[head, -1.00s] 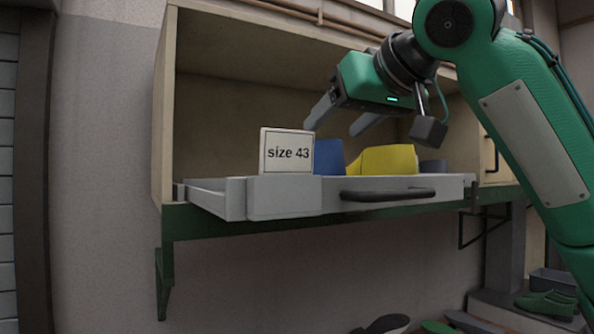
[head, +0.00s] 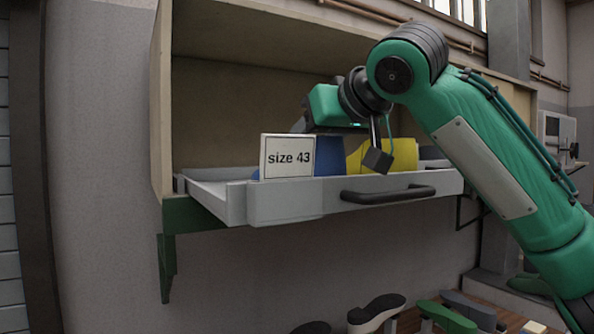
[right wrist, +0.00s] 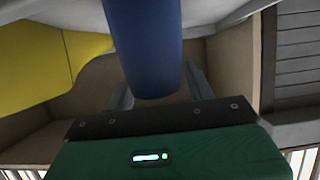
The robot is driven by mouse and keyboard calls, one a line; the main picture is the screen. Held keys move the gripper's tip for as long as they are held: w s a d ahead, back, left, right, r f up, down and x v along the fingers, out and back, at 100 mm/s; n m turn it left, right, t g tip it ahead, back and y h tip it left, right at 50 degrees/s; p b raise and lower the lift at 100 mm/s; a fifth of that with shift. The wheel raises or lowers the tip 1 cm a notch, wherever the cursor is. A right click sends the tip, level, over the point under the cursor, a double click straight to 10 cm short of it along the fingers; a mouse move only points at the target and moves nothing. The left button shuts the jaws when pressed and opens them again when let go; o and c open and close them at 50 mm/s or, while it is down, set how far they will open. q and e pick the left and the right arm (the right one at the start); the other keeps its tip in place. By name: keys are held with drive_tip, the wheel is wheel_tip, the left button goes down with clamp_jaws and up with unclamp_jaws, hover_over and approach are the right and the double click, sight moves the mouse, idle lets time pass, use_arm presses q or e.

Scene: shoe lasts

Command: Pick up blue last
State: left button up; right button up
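The blue last (head: 330,155) stands in the open drawer behind the size 43 card, which hides part of it. In the right wrist view the blue last (right wrist: 147,45) hangs down in the picture between the two fingers of my right gripper (right wrist: 160,88). The fingers are apart, one on each side of it, with a narrow gap seen at the right finger; contact at the left finger is unclear. In the head view the right gripper (head: 303,127) is at the blue last, its fingers mostly hidden. My left gripper is out of view.
A yellow last (head: 404,154) is right beside the blue one; it also shows in the right wrist view (right wrist: 40,65). The grey drawer (head: 285,207) has a dark handle (head: 388,194) and a size 43 card (head: 287,156). The cabinet (head: 161,110) encloses the drawer. Several shoe-like items lie below.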

clamp_jaws()
drive_tip(key=shift+r, duration=0.2)
